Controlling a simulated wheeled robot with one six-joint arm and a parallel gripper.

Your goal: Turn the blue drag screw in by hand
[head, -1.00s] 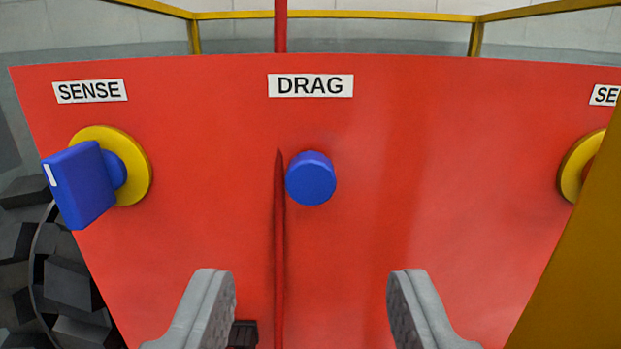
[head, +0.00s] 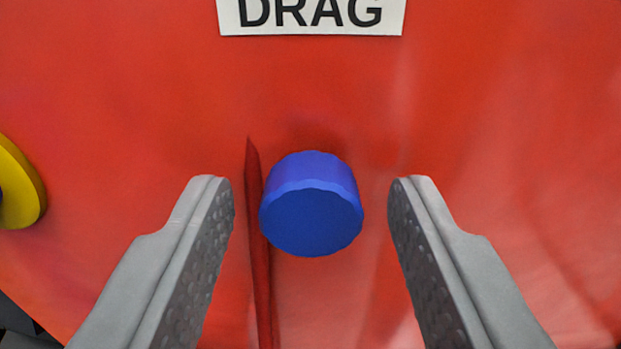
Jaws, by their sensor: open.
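The blue drag screw (head: 311,215) is a short round knob standing out from the red panel (head: 480,110), below the white DRAG label (head: 310,14). My gripper (head: 311,185) is open, with one grey finger to the left of the screw and one to the right. There is a clear gap between each finger and the screw, and neither touches it. The screw sits about midway between the fingertips. Nothing is held.
A thin dark red rod or ridge (head: 258,270) runs down the panel just left of the screw, between it and my left finger. Part of a yellow disc (head: 20,185) shows at the left edge. The panel right of the screw is bare.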

